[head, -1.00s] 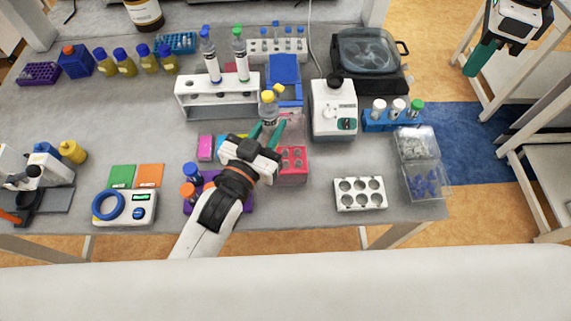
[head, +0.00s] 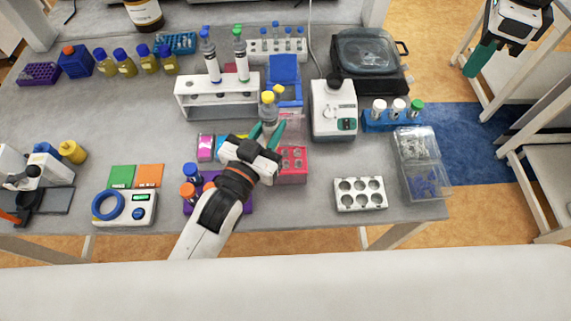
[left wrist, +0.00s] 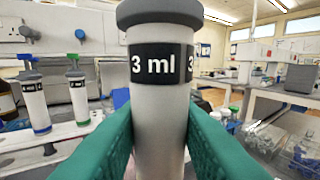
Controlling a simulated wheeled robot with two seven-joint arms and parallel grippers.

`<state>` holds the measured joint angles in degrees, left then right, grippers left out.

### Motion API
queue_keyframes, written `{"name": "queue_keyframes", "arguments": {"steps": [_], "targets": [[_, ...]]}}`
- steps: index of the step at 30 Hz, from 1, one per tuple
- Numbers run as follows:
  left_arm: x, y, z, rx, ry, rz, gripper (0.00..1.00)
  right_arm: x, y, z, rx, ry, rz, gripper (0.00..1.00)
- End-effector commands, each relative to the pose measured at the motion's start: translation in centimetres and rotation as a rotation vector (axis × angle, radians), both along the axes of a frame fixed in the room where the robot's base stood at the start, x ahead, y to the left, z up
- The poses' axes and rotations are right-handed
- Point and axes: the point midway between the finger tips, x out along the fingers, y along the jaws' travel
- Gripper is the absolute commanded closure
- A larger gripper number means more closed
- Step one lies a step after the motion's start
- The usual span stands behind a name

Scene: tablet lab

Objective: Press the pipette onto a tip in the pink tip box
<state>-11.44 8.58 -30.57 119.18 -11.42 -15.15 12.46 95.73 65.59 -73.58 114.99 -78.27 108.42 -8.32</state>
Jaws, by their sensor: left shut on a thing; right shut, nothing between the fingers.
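My left gripper (head: 267,131) is shut around a pipette (head: 268,111) with a yellow top, held upright. In the left wrist view the pipette (left wrist: 160,100) shows a white body, a dark band reading "3 ml" and a grey collar between the green fingers. Its lower end is hidden by the gripper. The pink tip box (head: 292,178) stands just right of my left wrist, with its pale lid raised behind. I cannot tell whether the pipette touches a tip. My right gripper (head: 481,59) is shut and empty, off the table at the upper right.
A white rack (head: 217,107) with two more pipettes stands behind to the left. A vortex-like device (head: 333,110) is right of the box. A purple rack (head: 242,203) with orange-capped tubes lies close to my left forearm. A white six-hole rack (head: 360,194) is at the front right.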

Motion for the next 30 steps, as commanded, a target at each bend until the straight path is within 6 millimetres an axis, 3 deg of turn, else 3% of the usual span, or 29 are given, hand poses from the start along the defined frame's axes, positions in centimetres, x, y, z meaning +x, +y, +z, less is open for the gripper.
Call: {"name": "queue_keyframes", "arguments": {"steps": [20, 28, 30], "targets": [[0.0, 0.0, 2.0, 0.002, 0.004, 0.000, 1.00, 0.0, 0.0, 2.2, 0.000, 0.000, 0.000, 1.00], [0.0, 0.0, 5.0, 0.001, 0.003, 0.000, 1.00, 0.0, 0.0, 5.3, 0.000, 0.000, 0.000, 1.00], [0.0, 0.0, 5.5, 0.000, 0.001, 0.000, 1.00, 0.0, 0.0, 5.2, 0.000, 0.000, 0.000, 1.00]]}}
